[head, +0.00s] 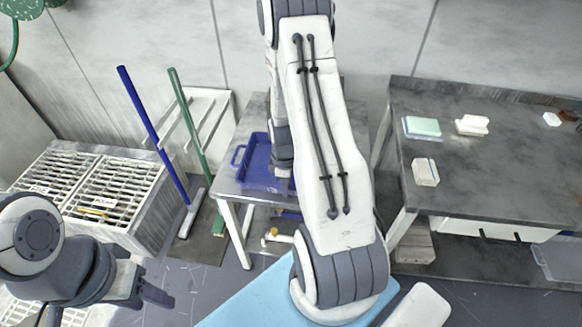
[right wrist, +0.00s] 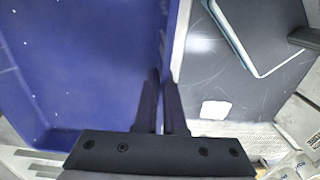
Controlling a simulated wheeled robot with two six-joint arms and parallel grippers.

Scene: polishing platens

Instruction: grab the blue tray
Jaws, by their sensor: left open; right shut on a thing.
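The blue tray (head: 255,168) sits on the small metal table in the head view, its right part hidden behind my right arm. A handle shows at its left end. In the right wrist view the blue tray (right wrist: 80,65) fills the left side. My right gripper (right wrist: 163,88) is shut on the tray's side wall, one dark finger on each side of the rim. In the head view my arm hides most of this grip. My left gripper (head: 152,292) is open and empty at lower left, away from the tray.
The metal table (head: 228,188) bears the tray. A blue-handled squeegee (head: 152,130) and a green-handled one (head: 188,135) stand left of it. White slatted racks (head: 85,190) are further left. A dark bench (head: 480,165) at right holds small blocks.

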